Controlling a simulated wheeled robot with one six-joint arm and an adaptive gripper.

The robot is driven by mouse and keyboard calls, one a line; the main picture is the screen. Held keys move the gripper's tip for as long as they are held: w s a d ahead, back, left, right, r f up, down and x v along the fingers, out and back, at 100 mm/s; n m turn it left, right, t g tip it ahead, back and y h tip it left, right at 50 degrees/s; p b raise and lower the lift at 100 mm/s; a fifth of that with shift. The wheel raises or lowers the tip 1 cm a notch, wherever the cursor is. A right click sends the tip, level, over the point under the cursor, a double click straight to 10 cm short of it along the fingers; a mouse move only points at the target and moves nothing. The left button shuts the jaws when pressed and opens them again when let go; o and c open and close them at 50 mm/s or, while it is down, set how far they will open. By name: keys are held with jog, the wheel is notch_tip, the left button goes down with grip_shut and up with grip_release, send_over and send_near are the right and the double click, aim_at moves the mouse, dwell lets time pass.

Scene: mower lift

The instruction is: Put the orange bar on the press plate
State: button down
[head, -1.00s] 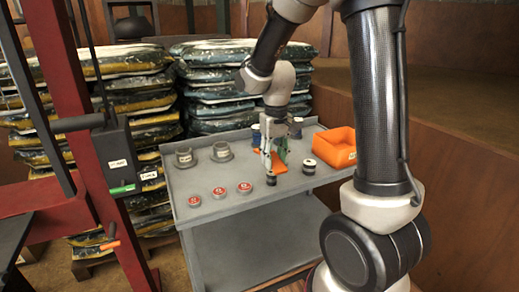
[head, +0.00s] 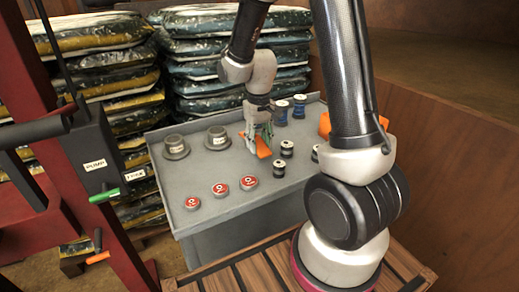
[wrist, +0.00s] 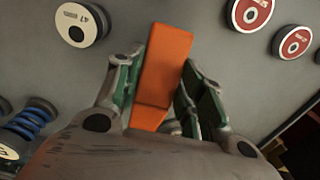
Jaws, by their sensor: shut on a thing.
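The orange bar (head: 264,147) is held in my gripper (head: 257,136) above the grey table (head: 225,222) in the head view. In the wrist view the bar (wrist: 166,65) lies between the two green-padded fingers, its far end reaching past the fingertips; my gripper (wrist: 163,80) is shut on it. Whether the bar touches the tabletop is hard to tell. I cannot make out a press plate for certain. A red frame (head: 70,190) with a black labelled box (head: 97,150) and a green-tipped lever stands at the left.
Red-topped discs (head: 220,189) sit near the table's front left, grey round parts (head: 176,146) behind them. Several dark spools (head: 287,147) stand close around my gripper. An orange bin (head: 325,124) is partly hidden by my arm. Stacked bags (head: 235,60) stand behind.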

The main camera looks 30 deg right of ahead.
aim_at(259, 143)
jog(key=shift+f, duration=1.7)
jog(key=shift+f, duration=0.1)
jog(key=c, duration=0.9)
grip_release()
